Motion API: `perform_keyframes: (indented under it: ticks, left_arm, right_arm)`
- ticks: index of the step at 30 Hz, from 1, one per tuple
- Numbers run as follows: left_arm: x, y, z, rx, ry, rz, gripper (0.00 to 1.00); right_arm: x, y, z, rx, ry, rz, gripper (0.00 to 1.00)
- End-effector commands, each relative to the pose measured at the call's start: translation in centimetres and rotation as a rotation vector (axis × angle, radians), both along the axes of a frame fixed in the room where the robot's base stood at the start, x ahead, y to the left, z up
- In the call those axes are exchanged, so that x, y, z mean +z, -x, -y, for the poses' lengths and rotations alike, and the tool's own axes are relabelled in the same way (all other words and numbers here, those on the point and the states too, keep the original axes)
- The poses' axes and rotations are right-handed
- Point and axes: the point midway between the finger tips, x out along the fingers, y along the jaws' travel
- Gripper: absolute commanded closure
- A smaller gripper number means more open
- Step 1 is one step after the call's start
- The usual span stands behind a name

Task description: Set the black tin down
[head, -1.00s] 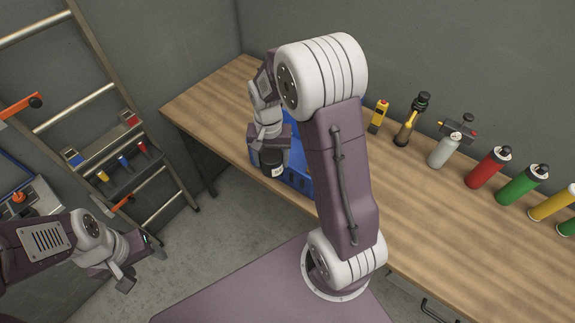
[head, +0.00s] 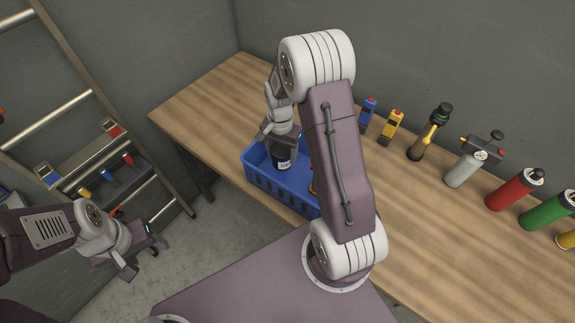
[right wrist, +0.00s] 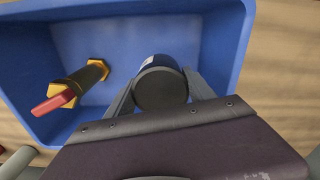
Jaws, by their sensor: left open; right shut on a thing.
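The black tin (head: 281,163) has a white label band and is held by my right gripper (head: 280,146), which is shut on it. In the head view it is over or inside the blue crate (head: 262,185) near the table's front edge. In the right wrist view the dark tin end (right wrist: 161,89) sits between the fingers of my right gripper (right wrist: 160,92), with the crate's blue floor (right wrist: 120,40) beyond. I cannot tell whether the tin touches the floor. My left gripper (head: 142,257) is open and empty, away from the table at the lower left.
On the wooden table (head: 205,107) stand a blue device (head: 367,114), a yellow device (head: 391,127), a grey bottle (head: 465,168) and red (head: 512,190) and green (head: 545,211) cans. The table's back left is clear.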

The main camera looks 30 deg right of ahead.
Motion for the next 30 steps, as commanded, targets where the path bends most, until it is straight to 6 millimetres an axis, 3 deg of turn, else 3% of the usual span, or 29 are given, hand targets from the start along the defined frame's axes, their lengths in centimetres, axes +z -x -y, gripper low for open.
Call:
perform_keyframes:
  ticks: [6, 12, 23, 24, 25, 26, 30]
  left_arm:
    - [0.1, 0.0, 0.0, 0.000, 0.000, 0.000, 0.38]
    - [0.3, 0.0, 0.0, 0.000, 0.000, 0.000, 0.38]
    - [0.0, 0.0, 0.0, 0.000, 0.000, 0.000, 0.38]
    - [0.1, 0.0, 0.0, 0.000, 0.000, 0.000, 0.38]
    - [0.1, 0.0, 0.0, 0.000, 0.000, 0.000, 0.38]
    - [0.1, 0.0, 0.0, 0.000, 0.000, 0.000, 0.38]
    - [0.1, 0.0, 0.0, 0.000, 0.000, 0.000, 0.38]
  right_arm:
    - [-1.4, 0.0, 0.0, 0.000, 0.000, 0.000, 0.99]
    - [-4.5, 0.0, 0.0, 0.001, 0.000, -0.001, 0.99]
    - [-5.1, -0.1, 0.0, 0.001, 0.001, 0.002, 0.99]
    - [-5.0, -0.1, 0.0, 0.001, 0.000, 0.001, 0.27]
    - [-5.0, -0.1, 0.0, 0.001, 0.000, 0.001, 0.18]
    - [-5.0, -0.1, 0.0, 0.001, 0.000, 0.001, 0.16]
    - [-4.9, -0.1, 0.0, 0.001, 0.000, 0.001, 0.16]
